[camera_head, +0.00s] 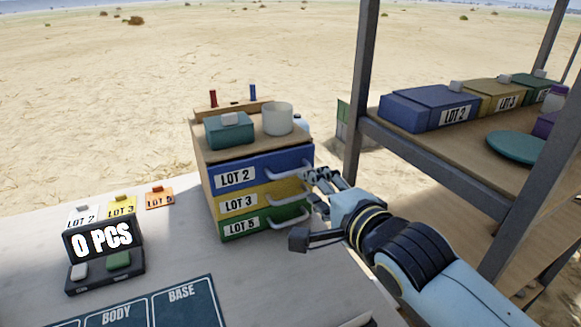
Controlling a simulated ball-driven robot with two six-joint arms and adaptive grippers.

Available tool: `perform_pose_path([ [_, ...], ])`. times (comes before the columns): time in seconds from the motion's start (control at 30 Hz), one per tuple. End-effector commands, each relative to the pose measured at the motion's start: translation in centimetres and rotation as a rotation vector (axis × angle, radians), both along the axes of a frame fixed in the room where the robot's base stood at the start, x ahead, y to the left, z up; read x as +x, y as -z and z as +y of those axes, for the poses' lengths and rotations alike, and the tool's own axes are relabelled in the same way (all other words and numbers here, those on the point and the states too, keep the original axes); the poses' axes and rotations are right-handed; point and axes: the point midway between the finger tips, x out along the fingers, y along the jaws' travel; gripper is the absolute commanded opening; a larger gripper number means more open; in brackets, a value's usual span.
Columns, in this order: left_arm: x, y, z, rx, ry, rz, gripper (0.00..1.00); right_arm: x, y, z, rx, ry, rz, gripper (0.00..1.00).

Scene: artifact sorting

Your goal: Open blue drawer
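The blue drawer (247,171), labelled LOT 2, is the top one in a small wooden cabinet (206,184). It looks closed, its front about flush with the drawers below. Its pale bar handle (287,172) sticks out from the front. My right gripper (314,178) comes in from the right, with its fingertips at the right end of that handle. I cannot tell whether the fingers touch or enclose it, or how far apart they are. My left gripper is not in view.
Yellow (240,203) and green (240,226) drawers with similar handles lie below. A teal box (229,132) and white cup (278,119) stand on the cabinet. A counter display (103,243) stands left. A shelf post (362,90) rises behind my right arm.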

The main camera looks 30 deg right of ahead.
Motion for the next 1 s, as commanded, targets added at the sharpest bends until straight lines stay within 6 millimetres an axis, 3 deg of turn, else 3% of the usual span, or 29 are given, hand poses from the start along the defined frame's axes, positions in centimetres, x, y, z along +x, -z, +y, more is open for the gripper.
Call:
perform_pose_path([
  [0.2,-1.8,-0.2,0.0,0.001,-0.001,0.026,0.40,4.4,0.7,-0.3,-0.001,0.000,0.000,0.34],
  [0.5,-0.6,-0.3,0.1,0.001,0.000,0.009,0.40,8.5,1.8,-0.5,-0.002,0.000,0.002,0.34],
  [0.87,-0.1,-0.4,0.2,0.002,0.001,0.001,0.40,9.0,1.9,-0.5,-0.003,-0.001,0.003,0.34],
  [1.0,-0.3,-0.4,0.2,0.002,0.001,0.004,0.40,9.0,1.9,-0.5,-0.003,0.000,0.003,0.16],
])
